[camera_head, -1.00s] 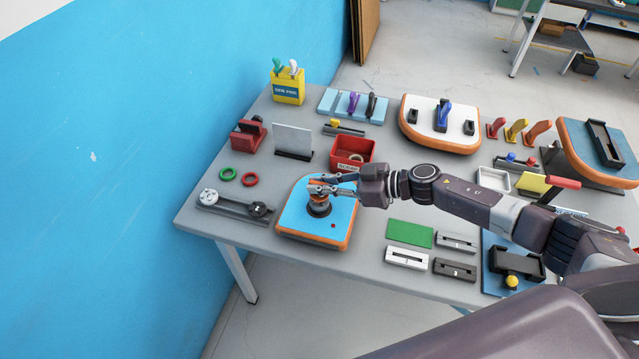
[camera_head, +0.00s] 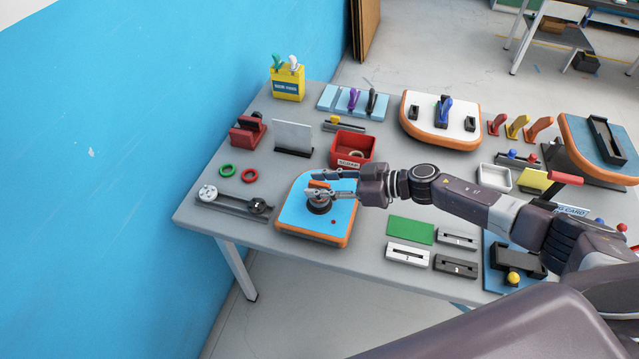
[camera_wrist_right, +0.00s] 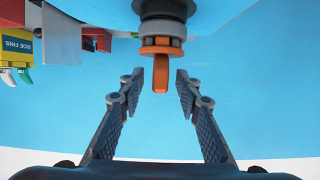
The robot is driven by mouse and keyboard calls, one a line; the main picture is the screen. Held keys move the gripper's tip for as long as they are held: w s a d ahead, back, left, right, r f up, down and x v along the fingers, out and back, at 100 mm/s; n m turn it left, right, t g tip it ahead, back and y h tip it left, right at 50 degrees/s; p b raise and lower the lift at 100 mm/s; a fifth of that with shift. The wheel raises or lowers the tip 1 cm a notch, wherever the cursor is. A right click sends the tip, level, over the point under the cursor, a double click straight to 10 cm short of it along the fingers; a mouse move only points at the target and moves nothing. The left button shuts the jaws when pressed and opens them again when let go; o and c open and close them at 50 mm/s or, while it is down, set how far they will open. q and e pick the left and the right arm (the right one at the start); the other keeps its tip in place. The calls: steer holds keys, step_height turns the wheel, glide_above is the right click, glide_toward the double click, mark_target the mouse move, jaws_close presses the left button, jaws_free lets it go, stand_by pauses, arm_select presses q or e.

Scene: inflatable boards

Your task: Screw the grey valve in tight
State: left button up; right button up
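The grey valve (camera_head: 319,204) stands upright on a blue board with an orange rim (camera_head: 290,220), near the table's left front. In the right wrist view the valve has a black base, a grey ring (camera_wrist_right: 160,28) and an orange top with a flat tab (camera_wrist_right: 161,72). My right gripper (camera_head: 313,183) reaches in from the right at the valve's top. Its fingers are open, one on each side of the orange tab, with gaps showing on both sides in the right wrist view (camera_wrist_right: 159,80). The seating under the valve is hidden. My left gripper is not in view.
A red bin (camera_head: 352,148) stands behind the board. Green (camera_head: 227,171) and red (camera_head: 250,176) rings and a grey rail with round knobs (camera_head: 235,204) lie to the left. A green plate (camera_head: 410,230) lies to the right. A blue wall (camera_head: 120,150) borders the table's left.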

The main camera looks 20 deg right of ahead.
steer(key=shift+s+d, duration=0.1)
steer(key=v, duration=1.1)
steer(key=shift+s+d+r, duration=0.2)
steer(key=shift+d, duration=0.05)
steer(key=shift+a, duration=0.1)
